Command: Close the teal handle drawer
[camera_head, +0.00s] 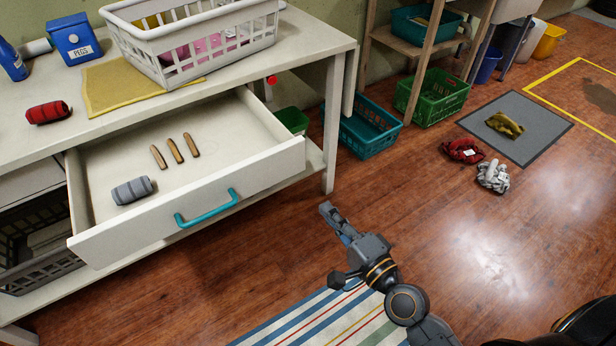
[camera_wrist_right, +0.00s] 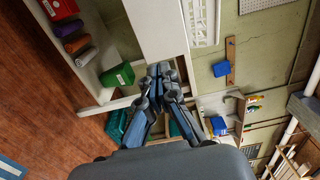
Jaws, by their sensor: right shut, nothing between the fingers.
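The white drawer (camera_head: 250,165) with the teal handle (camera_head: 206,209) stands pulled out from the white table in the head view. Inside it lie a rolled grey cloth (camera_head: 132,190) and several wooden pegs (camera_head: 175,151). My right gripper (camera_head: 328,212) is shut and empty, to the right of the drawer front and apart from the handle. In the right wrist view its fingertips (camera_wrist_right: 160,72) are together at the middle of the picture. My left gripper is not in view.
On the table (camera_head: 320,45) are a white basket (camera_head: 190,60), a yellow cloth (camera_head: 115,88), a red rolled cloth (camera_head: 48,112) and a blue pegs box (camera_head: 73,40). A teal crate (camera_head: 362,130) and a green crate (camera_head: 435,98) stand on the floor. A striped rug (camera_head: 300,322) lies in front.

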